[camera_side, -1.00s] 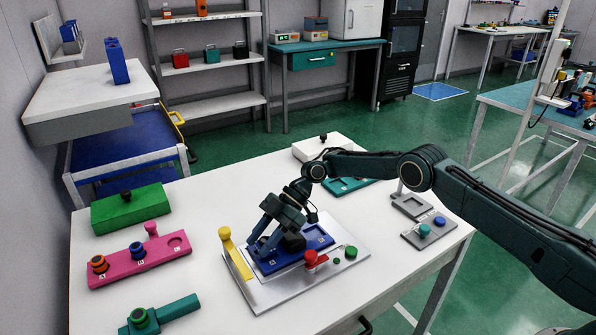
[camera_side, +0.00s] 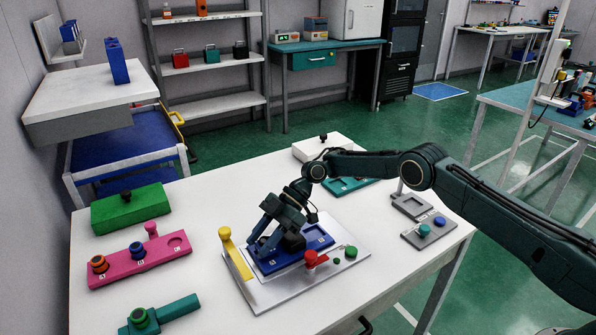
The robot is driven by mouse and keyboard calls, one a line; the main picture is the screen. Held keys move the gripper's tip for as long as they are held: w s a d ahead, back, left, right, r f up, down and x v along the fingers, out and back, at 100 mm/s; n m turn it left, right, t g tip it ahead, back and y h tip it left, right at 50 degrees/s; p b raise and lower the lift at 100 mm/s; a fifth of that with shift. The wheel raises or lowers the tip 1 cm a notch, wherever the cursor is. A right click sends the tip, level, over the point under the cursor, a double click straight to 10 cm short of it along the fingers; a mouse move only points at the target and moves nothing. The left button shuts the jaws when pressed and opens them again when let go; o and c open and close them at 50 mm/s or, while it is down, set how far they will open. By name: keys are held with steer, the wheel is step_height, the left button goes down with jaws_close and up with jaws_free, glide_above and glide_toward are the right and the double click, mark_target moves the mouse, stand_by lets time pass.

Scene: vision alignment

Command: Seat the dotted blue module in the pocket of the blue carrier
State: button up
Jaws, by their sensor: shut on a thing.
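The blue carrier (camera_side: 318,237) lies on a silver plate (camera_side: 288,288) in the middle of the white table. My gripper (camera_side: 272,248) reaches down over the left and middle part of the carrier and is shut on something. The held thing is mostly hidden by the fingers, and no dots can be made out on it. A dark shape sits at the fingers over the carrier. I cannot tell whether the held thing is in the pocket or above it.
On the plate are a yellow lever (camera_side: 236,254) at left, a red knob (camera_side: 311,257) and a green button (camera_side: 351,252) at right. A pink block (camera_side: 128,262) and a green block (camera_side: 130,208) stand left. A grey tray (camera_side: 428,232) lies right.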

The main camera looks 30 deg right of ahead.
steer(key=shift+f, duration=0.9)
stand_by(0.3)
steer(key=o, duration=1.1)
steer(key=shift+o, duration=0.2)
steer(key=shift+d, duration=0.1)
steer(key=shift+v, duration=3.65)
